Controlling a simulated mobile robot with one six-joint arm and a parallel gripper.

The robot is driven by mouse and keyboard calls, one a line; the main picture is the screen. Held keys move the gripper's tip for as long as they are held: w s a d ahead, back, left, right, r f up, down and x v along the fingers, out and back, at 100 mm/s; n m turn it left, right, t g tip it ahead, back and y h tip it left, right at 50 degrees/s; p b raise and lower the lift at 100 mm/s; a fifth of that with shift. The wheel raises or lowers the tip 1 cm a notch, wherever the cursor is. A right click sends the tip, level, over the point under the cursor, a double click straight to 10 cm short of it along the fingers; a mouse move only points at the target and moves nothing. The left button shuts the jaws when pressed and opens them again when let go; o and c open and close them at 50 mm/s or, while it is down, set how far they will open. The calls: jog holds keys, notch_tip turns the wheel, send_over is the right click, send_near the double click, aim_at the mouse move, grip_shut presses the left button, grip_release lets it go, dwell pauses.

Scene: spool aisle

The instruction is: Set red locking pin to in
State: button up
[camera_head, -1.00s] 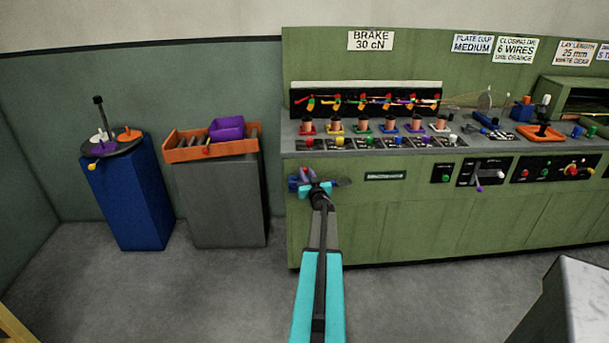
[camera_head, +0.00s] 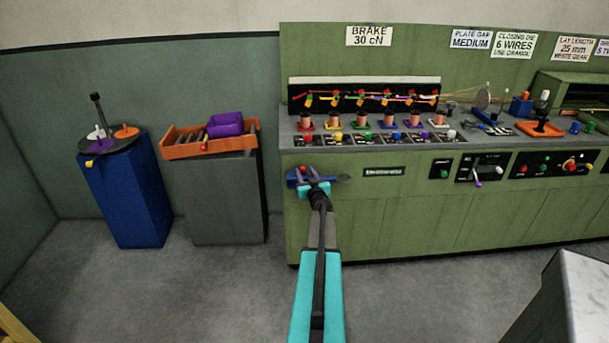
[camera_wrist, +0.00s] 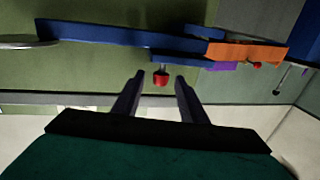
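The red locking pin (camera_wrist: 160,79) shows in the wrist view as a small red knob on a short stem at a blue bar (camera_wrist: 120,36). My gripper (camera_wrist: 159,77) is open, with one dark finger on each side of the red knob in the picture. I see no finger touching it, and cannot tell how deep it sits between them. In the head view my gripper (camera_head: 314,187) is in front of the blue bar (camera_head: 296,178) at the left end of the green machine; the pin is hardly readable there.
The green machine (camera_head: 400,215) fills the right side, with small spools and knobs on top. To the left stand a grey cabinet (camera_head: 228,200) with an orange tray (camera_head: 180,152) and purple bin (camera_head: 225,126), and a blue pedestal (camera_head: 130,195). A pale block (camera_head: 580,290) is at lower right.

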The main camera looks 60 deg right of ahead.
jog(key=b+v, duration=0.1)
jog(key=v, duration=1.2)
jog(key=shift+s+a+b, duration=0.25)
jog(key=shift+b, duration=0.05)
dwell(0.6)
